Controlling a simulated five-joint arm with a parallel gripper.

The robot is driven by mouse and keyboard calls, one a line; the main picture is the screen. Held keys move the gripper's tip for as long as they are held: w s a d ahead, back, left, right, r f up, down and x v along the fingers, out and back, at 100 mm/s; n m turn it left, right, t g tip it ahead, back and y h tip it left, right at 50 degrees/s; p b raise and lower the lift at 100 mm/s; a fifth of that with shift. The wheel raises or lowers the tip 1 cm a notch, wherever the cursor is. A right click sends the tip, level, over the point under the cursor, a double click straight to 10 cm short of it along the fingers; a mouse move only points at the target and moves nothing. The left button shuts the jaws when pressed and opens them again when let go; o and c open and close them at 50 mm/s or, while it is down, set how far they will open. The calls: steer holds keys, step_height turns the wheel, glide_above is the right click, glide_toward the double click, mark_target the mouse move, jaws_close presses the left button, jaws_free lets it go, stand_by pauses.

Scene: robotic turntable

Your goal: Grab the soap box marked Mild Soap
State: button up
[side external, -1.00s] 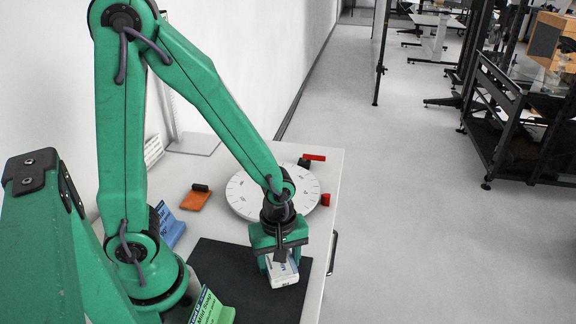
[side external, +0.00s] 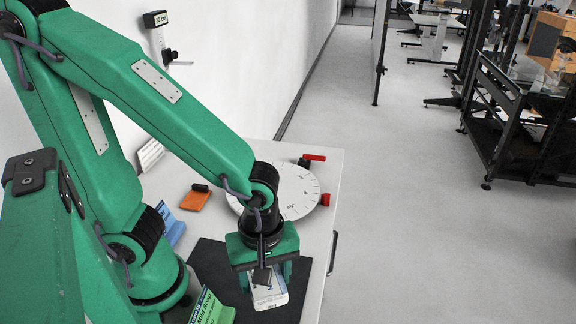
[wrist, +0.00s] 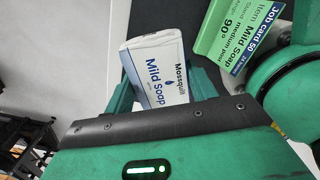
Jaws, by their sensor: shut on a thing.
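The soap box (side external: 267,296) is white with a blue band. In the wrist view its face reads "Mild Soap" (wrist: 158,72). My gripper (side external: 266,276) points down over the dark mat (side external: 212,262) and is shut on the box, with a green finger on either side of it. The wrist view also shows my gripper (wrist: 162,88) with the box between its fingers. The box's lower end sticks out below the fingers. I cannot tell whether it touches the mat.
A green job card (wrist: 240,35) naming Mild Soap and 90° stands beside my base. A white round turntable (side external: 298,190) with tick marks is behind my gripper. Red blocks (side external: 325,199), an orange item (side external: 195,199) and a blue card (side external: 172,226) are also on the table.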

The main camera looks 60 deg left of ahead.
steer(key=shift+s+d+r, duration=0.55)
steer(key=shift+s+d, duration=0.1)
stand_by(0.4)
